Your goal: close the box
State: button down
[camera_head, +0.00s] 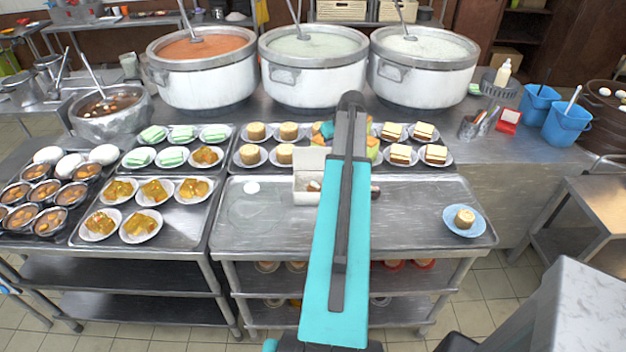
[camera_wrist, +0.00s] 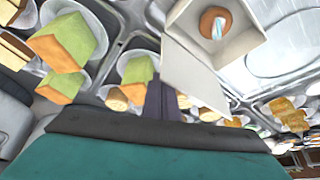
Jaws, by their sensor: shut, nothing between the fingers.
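The box (camera_head: 303,197) is small and white and stands open on the front metal table, just left of my arm. Its lid (camera_head: 312,160) is raised at the back. In the wrist view the open box (camera_wrist: 248,42) is at the top right, with a round brown item (camera_wrist: 214,22) inside and the lid (camera_wrist: 196,76) spread toward my fingers. My gripper (camera_wrist: 166,100) is shut and empty, its dark fingertips beside the lid; I cannot tell whether they touch it. In the head view my arm hides the gripper and part of the box's right side.
Plates of sandwiches and cakes (camera_head: 284,154) stand close behind the box. A blue plate with a cake (camera_head: 464,221) is at the table's right. The table (camera_head: 420,205) is mostly bare right of my arm. Large pots (camera_head: 313,80) stand at the back.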

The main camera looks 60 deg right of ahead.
jog(key=shift+s+a, duration=0.7)
jog(key=shift+a, duration=0.3)
jog(key=shift+w+d, duration=0.1)
dwell(1.1)
jog(key=shift+w+d, duration=0.55)
jog(key=shift+d, duration=0.2)
jog(key=shift+w+d, duration=0.55)
jog(key=shift+d, duration=0.2)
jog(key=shift+r, duration=0.1)
notch_tip(320, 180, up, 8)
jog(key=p, duration=0.3)
dwell(1.0)
dwell(0.6)
